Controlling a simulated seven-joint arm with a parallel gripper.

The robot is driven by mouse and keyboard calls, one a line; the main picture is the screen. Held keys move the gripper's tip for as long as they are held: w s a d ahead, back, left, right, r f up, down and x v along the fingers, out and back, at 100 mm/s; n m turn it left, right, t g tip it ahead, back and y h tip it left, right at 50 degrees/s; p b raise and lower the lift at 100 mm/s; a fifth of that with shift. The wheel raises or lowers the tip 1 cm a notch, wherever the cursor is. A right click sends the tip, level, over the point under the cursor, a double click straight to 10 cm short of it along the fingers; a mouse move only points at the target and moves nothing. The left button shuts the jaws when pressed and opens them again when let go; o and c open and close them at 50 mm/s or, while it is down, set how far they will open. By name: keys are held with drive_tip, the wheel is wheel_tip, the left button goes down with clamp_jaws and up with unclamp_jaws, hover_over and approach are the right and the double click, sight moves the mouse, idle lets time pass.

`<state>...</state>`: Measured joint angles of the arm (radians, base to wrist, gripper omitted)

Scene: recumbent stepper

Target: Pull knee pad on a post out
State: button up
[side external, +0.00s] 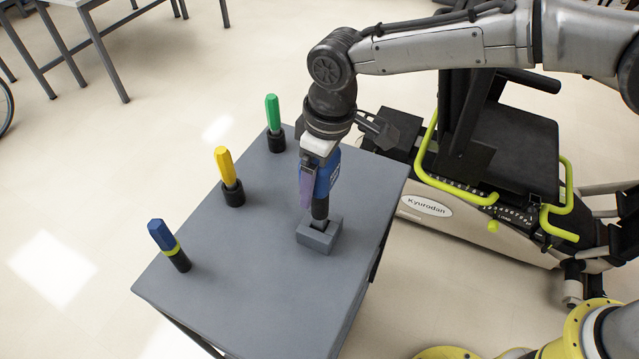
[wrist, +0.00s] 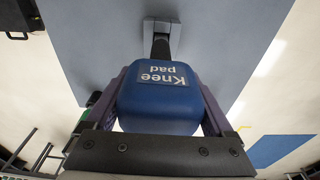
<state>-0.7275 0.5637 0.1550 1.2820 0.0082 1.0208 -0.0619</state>
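The knee pad (side external: 326,175) is a blue rounded block labelled "Knee pad" on a short black post (side external: 319,208). The post stands upright with its lower end in the square opening of a grey block (side external: 311,238) on the table; its bottom is hidden. My gripper (side external: 308,190) points down over the pad, with a purple finger along its side. In the wrist view the pad (wrist: 160,100) lies between both fingers of my gripper (wrist: 162,82), which appear to press against its two sides. The post also shows beyond the pad (wrist: 161,47).
The grey table (side external: 270,270) carries a green peg (side external: 272,113), a yellow peg (side external: 225,167) and a blue peg (side external: 161,235), each on a black base, along its left side. The stepper machine (side external: 430,207) stands to the right. The table's front area is clear.

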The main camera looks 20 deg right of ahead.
drive_tip(key=shift+r, duration=0.1)
drive_tip(key=c, duration=1)
drive_tip(key=shift+r, duration=1.15)
drive_tip(key=shift+r, duration=1.45)
drive_tip(key=shift+r, duration=1.4)
